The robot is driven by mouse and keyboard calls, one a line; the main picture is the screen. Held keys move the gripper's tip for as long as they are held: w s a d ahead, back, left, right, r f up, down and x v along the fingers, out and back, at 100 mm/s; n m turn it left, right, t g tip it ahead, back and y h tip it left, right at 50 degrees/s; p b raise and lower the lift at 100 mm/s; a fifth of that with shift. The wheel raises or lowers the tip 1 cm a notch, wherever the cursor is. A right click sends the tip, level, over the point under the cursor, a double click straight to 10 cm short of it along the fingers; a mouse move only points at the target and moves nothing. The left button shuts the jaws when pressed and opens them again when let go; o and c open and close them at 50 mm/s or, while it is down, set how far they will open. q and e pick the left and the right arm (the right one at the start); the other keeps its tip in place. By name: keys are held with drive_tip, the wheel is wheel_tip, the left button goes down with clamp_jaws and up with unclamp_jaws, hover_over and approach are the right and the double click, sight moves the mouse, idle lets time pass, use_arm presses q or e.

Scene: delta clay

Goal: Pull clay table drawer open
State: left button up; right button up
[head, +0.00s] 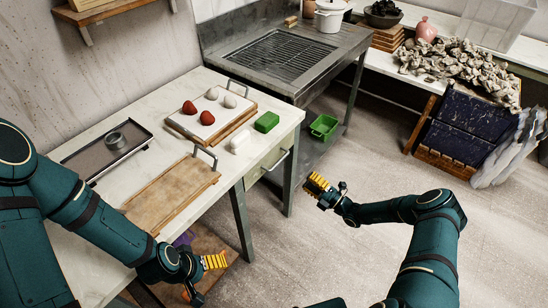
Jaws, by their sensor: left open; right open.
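The clay table (148,120) has a white top and stands at the left and middle of the head view. Its drawer (266,169) is in the right side under the top, with a pale bar handle (275,160); the drawer looks closed. My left gripper (214,262) is open and empty, low in front of the table and below the wooden board. My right gripper (317,185) is open and empty, over the floor to the right of the drawer handle and apart from it.
On the table are a wooden board (170,194), a dark tray (90,158), a board with red and white lumps (185,122) and a green block (267,122). A green crate (323,127) sits low.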

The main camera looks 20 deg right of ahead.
sight(281, 160)
drive_tip(key=b+x, duration=0.1)
drive_tip(key=x, duration=1.2)
drive_tip(key=shift+a+r, duration=0.15)
drive_tip(key=shift+a, duration=0.1)
clamp_jaws()
